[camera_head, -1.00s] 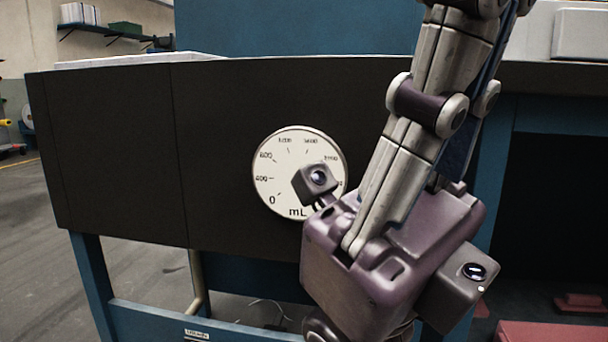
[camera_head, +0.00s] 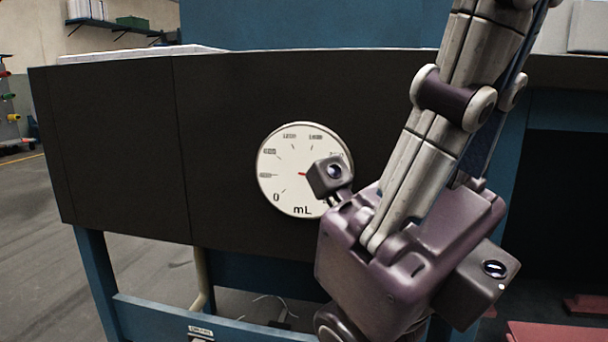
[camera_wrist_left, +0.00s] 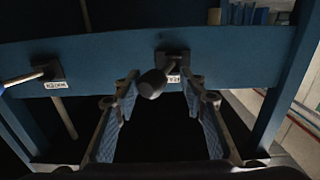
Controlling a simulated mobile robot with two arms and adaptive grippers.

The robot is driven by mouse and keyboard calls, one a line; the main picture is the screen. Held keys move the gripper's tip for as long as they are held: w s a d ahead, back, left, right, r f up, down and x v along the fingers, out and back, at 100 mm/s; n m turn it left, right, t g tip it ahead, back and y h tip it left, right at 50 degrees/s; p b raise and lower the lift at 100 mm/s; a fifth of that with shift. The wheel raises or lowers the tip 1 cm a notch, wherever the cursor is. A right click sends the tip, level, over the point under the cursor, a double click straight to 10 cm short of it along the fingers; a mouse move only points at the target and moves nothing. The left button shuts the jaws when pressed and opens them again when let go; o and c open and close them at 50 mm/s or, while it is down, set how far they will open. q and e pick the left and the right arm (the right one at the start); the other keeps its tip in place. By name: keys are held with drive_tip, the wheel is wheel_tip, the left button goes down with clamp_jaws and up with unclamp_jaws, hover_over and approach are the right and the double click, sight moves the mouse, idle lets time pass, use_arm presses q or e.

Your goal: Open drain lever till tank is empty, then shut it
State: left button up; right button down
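In the left wrist view, my left gripper (camera_wrist_left: 165,112) is open, its two fingers apart. A lever with a dark rounded knob (camera_wrist_left: 152,83) reaches out between them; contact cannot be told. Its mount carries a small white label (camera_wrist_left: 173,79), too small to read. A second lever (camera_wrist_left: 22,78) with its own label sits to the left, outside the fingers. In the head view, a round white mL gauge (camera_head: 285,175) is on the dark panel. A bit of red needle shows at its centre, but my arm covers the right side, so the reading is unclear. No fingertips show there.
Both levers sit on a blue beam (camera_wrist_left: 110,58); a blue leg (camera_wrist_left: 290,85) stands at the right of the wrist view. The dark panel (camera_head: 110,150) spans the head view above the blue frame. Red blocks (camera_head: 560,332) lie at lower right. Floor is open at left.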

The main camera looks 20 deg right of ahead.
use_arm(q)
drive_tip(key=w+a, duration=0.1)
drive_tip(key=a, duration=0.1)
drive_tip(key=w+a+b, duration=0.1)
drive_tip(key=w+a, duration=0.1)
drive_tip(key=shift+w+a, duration=0.15)
drive_tip(key=shift+a, duration=0.2)
idle(0.4)
drive_tip(key=shift+d, duration=0.1)
idle(1.2)
idle(4.0)
